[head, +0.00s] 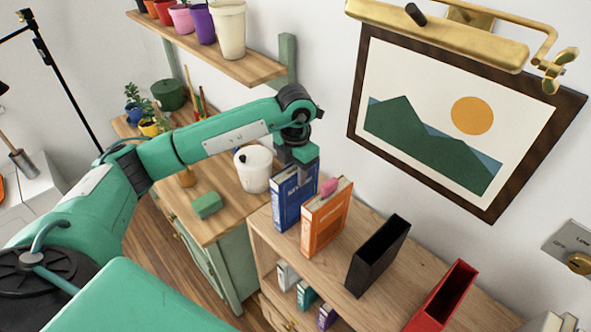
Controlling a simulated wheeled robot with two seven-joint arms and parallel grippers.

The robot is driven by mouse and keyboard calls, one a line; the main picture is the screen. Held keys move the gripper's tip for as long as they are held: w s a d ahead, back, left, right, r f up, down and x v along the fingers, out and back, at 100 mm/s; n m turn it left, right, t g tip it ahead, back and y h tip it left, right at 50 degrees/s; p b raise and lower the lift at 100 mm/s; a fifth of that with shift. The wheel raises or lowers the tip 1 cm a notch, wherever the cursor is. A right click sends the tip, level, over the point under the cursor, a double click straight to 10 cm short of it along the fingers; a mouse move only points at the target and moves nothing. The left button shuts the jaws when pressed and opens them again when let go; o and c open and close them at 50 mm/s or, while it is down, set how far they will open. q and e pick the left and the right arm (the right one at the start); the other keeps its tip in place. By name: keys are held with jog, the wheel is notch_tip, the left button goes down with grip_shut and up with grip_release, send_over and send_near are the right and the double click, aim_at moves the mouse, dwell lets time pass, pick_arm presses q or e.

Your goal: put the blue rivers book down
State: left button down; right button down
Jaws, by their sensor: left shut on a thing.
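The blue book (289,202) is upright at the left end of the wooden shelf top, with its spine toward me. Its title is too small to read for sure. My left gripper (299,160) is above the book and shut on its upper edge. The book's lower end looks close to the shelf top (343,217); I cannot tell whether it touches. An orange book (325,222) stands upright just to its right, with a pink thing (328,187) at its top. My right gripper is not in view.
A black holder (375,262) and a red holder (441,297) stand further right, with bare wood between. A lower counter at left holds a white canister (254,171) and a green block (207,206). A framed picture (440,112) and a pot shelf (215,61) are on the wall.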

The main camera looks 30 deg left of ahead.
pick_arm(q)
jog(key=shift+f, duration=0.1)
jog(key=c, duration=1.1)
grip_release()
jog(key=shift+o, duration=0.2)
jog(key=shift+r, duration=0.35)
notch_tip(320, 180, up, 12)
jog(key=b, duration=0.4)
jog(key=shift+f, duration=0.2)
